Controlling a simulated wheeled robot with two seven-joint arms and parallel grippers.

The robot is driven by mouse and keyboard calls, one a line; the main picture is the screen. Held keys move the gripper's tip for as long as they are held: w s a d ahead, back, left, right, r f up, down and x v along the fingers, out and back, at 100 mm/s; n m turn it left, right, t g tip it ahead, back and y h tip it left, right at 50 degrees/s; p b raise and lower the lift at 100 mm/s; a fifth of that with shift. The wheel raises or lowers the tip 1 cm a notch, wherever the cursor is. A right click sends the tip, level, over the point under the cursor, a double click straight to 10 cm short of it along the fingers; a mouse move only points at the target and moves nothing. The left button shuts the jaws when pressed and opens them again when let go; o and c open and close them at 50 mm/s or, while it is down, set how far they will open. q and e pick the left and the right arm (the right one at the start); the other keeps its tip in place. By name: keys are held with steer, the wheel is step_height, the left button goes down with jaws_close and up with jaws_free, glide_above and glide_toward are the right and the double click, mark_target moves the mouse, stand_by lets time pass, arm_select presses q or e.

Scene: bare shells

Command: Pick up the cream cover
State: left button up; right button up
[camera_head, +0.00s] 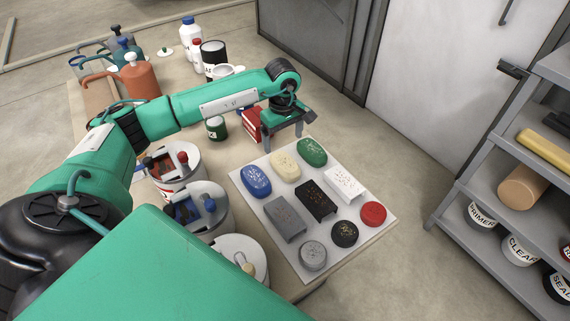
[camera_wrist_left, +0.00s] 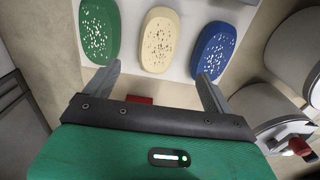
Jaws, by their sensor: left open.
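The cream cover (camera_head: 285,166) is a flat oval shell with small dark specks, lying on a pale board (camera_head: 370,247) in the row between a blue cover (camera_head: 256,181) and a green cover (camera_head: 312,152). In the left wrist view the cream cover (camera_wrist_left: 160,40) lies just beyond the fingertips, lined up between them. My left gripper (camera_head: 283,141) is open and empty, near the board's far edge; its two fingers also show in the wrist view (camera_wrist_left: 158,72). No contact with the cover shows. My right gripper is not in view.
Grey, black and white blocks and several round pieces share the board. A red box (camera_head: 251,125) and a dark green can (camera_head: 216,128) stand beside the gripper. Open tubs (camera_head: 197,208) line the board's left side. A grey shelf (camera_head: 500,177) stands at right.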

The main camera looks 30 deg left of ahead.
arm_select(q)
glide_above(285, 161)
steer(key=f, duration=0.5)
steer(key=shift+s+a+p, duration=0.1)
steer(key=shift+a+p, duration=0.1)
steer(key=shift+p, duration=0.1)
steer(key=shift+d+f+p, duration=0.1)
steer(key=shift+f+p, duration=0.7)
steer(key=shift+f, duration=1.95)
steer(key=c, duration=1.1)
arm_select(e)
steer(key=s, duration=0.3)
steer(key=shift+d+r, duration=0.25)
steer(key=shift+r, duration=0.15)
